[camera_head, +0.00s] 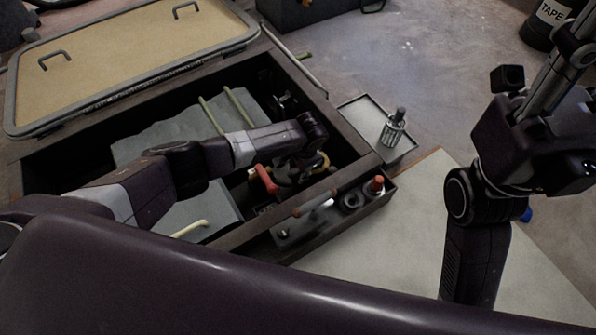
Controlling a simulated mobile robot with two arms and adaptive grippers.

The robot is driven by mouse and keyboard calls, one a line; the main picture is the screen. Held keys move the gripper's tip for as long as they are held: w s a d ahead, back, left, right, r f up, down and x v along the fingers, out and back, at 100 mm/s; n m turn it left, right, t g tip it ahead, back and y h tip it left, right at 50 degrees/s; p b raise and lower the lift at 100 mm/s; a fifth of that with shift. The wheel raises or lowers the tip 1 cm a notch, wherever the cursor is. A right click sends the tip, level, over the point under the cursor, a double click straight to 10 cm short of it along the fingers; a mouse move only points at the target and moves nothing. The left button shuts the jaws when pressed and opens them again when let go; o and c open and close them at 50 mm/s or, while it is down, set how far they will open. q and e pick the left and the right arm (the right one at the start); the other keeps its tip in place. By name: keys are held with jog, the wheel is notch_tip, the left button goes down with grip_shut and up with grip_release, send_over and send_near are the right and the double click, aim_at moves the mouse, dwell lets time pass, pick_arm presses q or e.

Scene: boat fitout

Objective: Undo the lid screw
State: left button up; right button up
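My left arm reaches from the left over an open dark box (362,147). Its gripper (292,176) points down inside the box near the right end. The wrist covers most of the fingers, so I cannot tell whether they are open or shut, or touching anything. A red handle-like part (266,180) is just left of the gripper. A yellowish rounded part (323,163) shows just right of it. I cannot make out the lid screw; it may be hidden under my wrist. My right arm stands folded at the right; its gripper cannot be made out.
A tan hatch panel (130,50) with two handles lies at the back left. A tool tray (290,240) on the front edge holds a red-topped item (375,186) and others. A side tray (362,108) holds a ribbed metal cylinder (393,130).

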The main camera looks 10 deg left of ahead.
pick_arm(q)
grip_shut()
